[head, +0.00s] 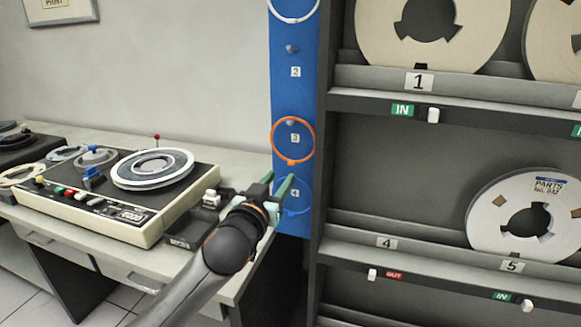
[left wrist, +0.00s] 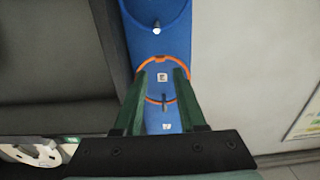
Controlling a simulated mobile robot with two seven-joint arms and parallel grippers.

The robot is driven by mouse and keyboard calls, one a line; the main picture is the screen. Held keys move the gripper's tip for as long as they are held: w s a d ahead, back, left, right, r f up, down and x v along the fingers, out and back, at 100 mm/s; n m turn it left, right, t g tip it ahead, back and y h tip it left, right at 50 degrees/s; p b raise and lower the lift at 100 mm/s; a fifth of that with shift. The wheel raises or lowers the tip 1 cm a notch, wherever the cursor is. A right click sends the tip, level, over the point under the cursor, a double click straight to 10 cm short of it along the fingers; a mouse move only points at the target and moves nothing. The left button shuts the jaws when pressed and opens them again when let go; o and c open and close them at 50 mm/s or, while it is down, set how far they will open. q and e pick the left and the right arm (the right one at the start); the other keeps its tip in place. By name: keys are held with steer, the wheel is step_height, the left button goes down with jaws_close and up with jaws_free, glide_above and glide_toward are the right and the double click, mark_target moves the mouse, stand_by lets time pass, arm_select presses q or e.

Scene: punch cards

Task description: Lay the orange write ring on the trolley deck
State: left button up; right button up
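The orange write ring (head: 291,161) hangs on a peg by the label 3 on the blue board (head: 283,80), its small tab at the bottom. My left gripper (head: 278,181) is just below and left of the ring in the head view, its green fingers apart and empty. In the left wrist view the ring (left wrist: 159,60) shows beyond and between the open fingers (left wrist: 162,76), which hide parts of its sides. I cannot tell whether the fingers touch it. My right gripper and the trolley deck are not in view.
A blue ring (head: 294,212) hangs below by label 4, and a white ring (head: 294,21) hangs above. A dark rack (head: 440,110) with tape reels stands close on the right. A desk (head: 235,160) with a tape machine (head: 110,217) is on the left.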

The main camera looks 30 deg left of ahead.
mark_target(290, 164)
arm_select(q)
steer(key=x, duration=0.5)
steer(key=shift+w, duration=0.3)
steer(key=shift+w+a, duration=0.1)
steer(key=shift+w, duration=0.25)
steer(key=shift+c, duration=0.2)
jaws_close()
stand_by(0.8)
steer(key=shift+p, duration=0.4)
